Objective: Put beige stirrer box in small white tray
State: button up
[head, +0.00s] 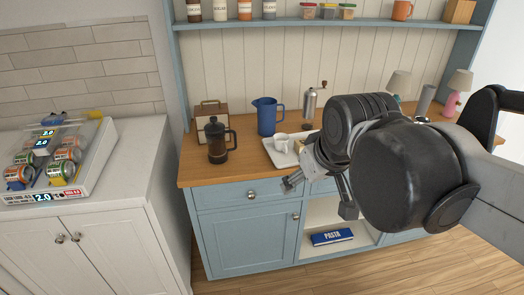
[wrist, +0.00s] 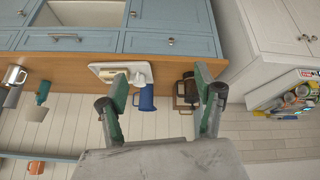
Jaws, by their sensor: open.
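No box is plainly marked as the beige stirrer box. A plain tan box (head: 460,11) stands at the right end of the upper shelf, and I cannot tell whether it is the one. A small white tray (head: 283,160) lies on the wooden counter, partly hidden by my gripper (head: 320,196). A white cup (head: 281,141) stands on it. The tray also shows in the wrist view (wrist: 113,66), beyond the left finger. My gripper is open and empty, with its fingers apart in front of the counter's front edge.
A black French press (head: 217,142), a brown-framed holder (head: 210,108), a blue pitcher (head: 266,116) and a grinder (head: 309,102) stand left of and behind the tray. Lamps (head: 458,82) stand at the right. An orange mug (head: 402,10) is on the shelf.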

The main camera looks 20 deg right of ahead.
jog(key=s+a+f+m, duration=0.1)
jog(key=s+f, duration=0.3)
jog(key=s, duration=0.1)
jog(key=shift+m+t, duration=0.4)
jog(key=shift+a+f, duration=0.1)
jog(key=shift+f+b, duration=0.35)
jog(key=shift+b, duration=0.05)
dwell(0.4)
